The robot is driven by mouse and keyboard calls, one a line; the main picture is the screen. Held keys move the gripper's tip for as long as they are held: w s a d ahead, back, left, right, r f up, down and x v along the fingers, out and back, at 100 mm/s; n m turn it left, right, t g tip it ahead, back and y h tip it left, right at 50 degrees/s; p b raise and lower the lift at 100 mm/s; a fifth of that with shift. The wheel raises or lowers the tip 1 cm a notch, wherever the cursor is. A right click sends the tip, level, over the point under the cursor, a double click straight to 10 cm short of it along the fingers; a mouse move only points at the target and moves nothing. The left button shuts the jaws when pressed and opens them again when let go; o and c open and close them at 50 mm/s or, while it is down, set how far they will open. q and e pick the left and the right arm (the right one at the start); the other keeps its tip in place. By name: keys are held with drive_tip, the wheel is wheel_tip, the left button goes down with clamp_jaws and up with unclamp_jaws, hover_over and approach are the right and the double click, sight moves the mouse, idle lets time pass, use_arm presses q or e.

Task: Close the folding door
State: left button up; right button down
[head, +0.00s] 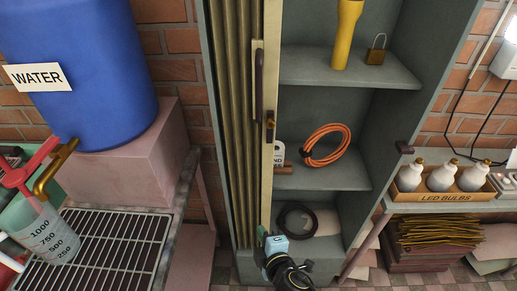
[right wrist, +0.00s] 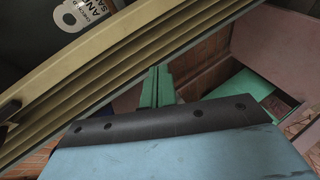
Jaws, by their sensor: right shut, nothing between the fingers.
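The folding door (head: 233,110) is a beige pleated panel, bunched at the left side of a grey-green cabinet (head: 330,178), so most of the cabinet front is open. Its leading post carries a long dark handle (head: 259,72) and a small brass latch part (head: 270,120). My right gripper (head: 263,232) is at the lower end of that post, shut and empty; whether it touches the post is unclear. In the right wrist view, its green fingers (right wrist: 157,86) are together, beside the door's pleated edge (right wrist: 130,62).
Cabinet shelves hold a yellow flashlight (head: 346,35), a padlock (head: 376,50), an orange hose coil (head: 327,145) and a dark coil (head: 296,222). At left are a blue water barrel (head: 85,90) and a metal rack (head: 105,245). LED bulbs (head: 440,178) stand at right.

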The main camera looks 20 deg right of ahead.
sight(255, 144)
wheel_tip(255, 144, up, 19)
drive_tip(key=w+a+n+t+p, duration=0.2)
drive_tip(key=w+t, duration=0.1)
drive_tip(key=t, duration=0.1)
drive_tip(key=w, duration=0.9)
drive_tip(key=shift+w+d+r+p, duration=0.1)
drive_tip(key=shift+w+p, duration=0.05)
drive_tip(key=shift+p, duration=0.25)
drive_tip(key=d, duration=0.1)
drive_tip(key=d+p, duration=0.1)
drive_tip(key=d, duration=0.1)
drive_tip(key=shift+s, duration=0.4)
use_arm(q)
drive_tip(key=r, duration=0.1)
drive_tip(key=w+d+r, duration=0.1)
drive_tip(key=r, duration=0.1)
drive_tip(key=w+r, duration=0.1)
drive_tip(key=shift+w+d+r, duration=0.15)
drive_tip(key=shift+w+r, duration=0.1)
drive_tip(key=shift+r, duration=0.15)
use_arm(e)
drive_tip(key=shift+s+d, duration=0.15)
drive_tip(key=shift+d, duration=0.25)
drive_tip(key=shift+d, duration=0.15)
